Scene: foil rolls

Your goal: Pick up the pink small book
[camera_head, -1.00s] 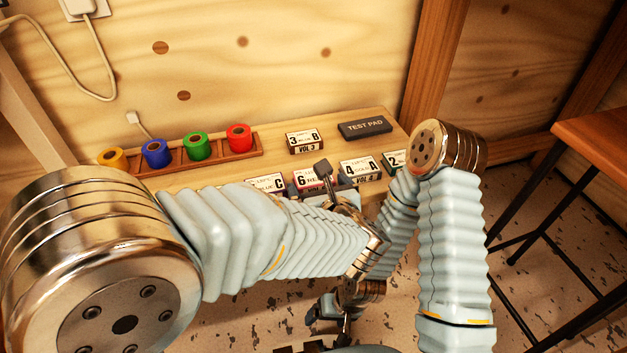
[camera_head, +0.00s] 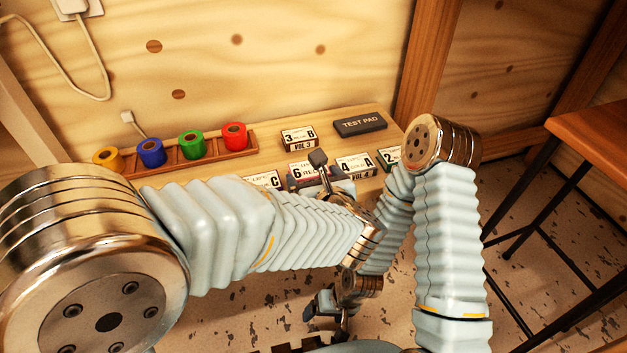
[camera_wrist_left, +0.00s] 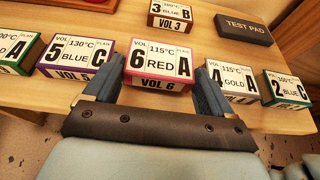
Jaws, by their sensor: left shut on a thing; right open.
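The pink small book (camera_wrist_left: 160,62), with a white label reading "6 RED A" and "VOL 6" on its edge, is in the middle of the left wrist view. My left gripper (camera_wrist_left: 158,90) has one blue finger on each side of it and is shut on it. In the head view the book (camera_head: 300,171) is partly hidden by the gripper (camera_head: 321,183). I cannot tell whether it is clear of the table. My right gripper (camera_head: 325,308) is low in the head view, open and away from the books.
Close beside it are "5 BLUE C" (camera_wrist_left: 78,53) on the left and "4 GOLD A" (camera_wrist_left: 232,80) on the right. "VOL 3" (camera_head: 299,138) and the test pad (camera_head: 360,124) lie behind. A rack of coloured rolls (camera_head: 172,158) stands at the left on the wooden table.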

